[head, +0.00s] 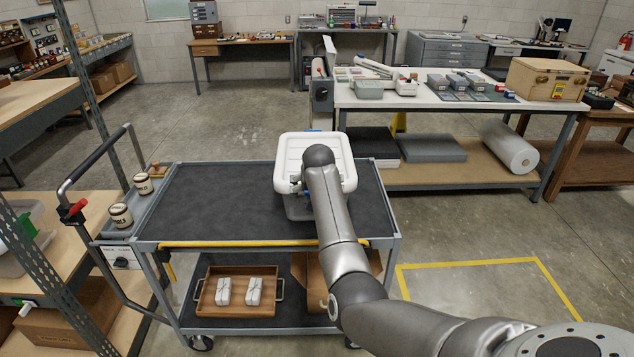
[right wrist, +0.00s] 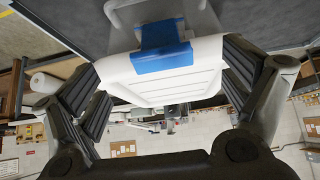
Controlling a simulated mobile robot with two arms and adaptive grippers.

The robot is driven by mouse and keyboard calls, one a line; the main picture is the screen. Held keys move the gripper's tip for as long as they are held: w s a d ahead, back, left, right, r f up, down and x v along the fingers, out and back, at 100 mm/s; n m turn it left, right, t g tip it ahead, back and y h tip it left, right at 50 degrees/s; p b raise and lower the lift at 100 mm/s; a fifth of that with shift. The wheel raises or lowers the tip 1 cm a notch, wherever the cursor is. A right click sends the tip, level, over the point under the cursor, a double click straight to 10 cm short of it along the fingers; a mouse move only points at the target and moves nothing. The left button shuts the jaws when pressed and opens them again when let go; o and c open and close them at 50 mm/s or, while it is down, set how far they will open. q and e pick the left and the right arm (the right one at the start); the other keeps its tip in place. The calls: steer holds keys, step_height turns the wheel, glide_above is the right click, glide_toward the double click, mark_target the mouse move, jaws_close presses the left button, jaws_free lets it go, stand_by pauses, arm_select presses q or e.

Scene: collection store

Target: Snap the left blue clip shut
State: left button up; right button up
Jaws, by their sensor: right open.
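A box with a white lid (head: 290,150) and a translucent grey body (head: 300,210) stands on the cart's top shelf. A blue clip (head: 314,131) shows at the lid's far edge. A bit of blue shows at the near side (head: 307,194), mostly hidden by my right arm. In the right wrist view, a blue clip (right wrist: 165,55) lies across the white lid's rim (right wrist: 205,55); I cannot tell if it is fully shut. My right gripper (right wrist: 163,78) is open, its dark fingers apart on either side of that clip. My left gripper is out of view.
The cart's dark top (head: 215,200) is clear left of the box. Jars (head: 121,215) stand on a side tray at left. A wooden tray (head: 240,302) with white bundles is on the lower shelf. A white-topped table (head: 420,102) with goods stands behind right.

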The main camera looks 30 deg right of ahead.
steer(key=v, duration=0.6)
steer(key=shift+s+r, duration=0.15)
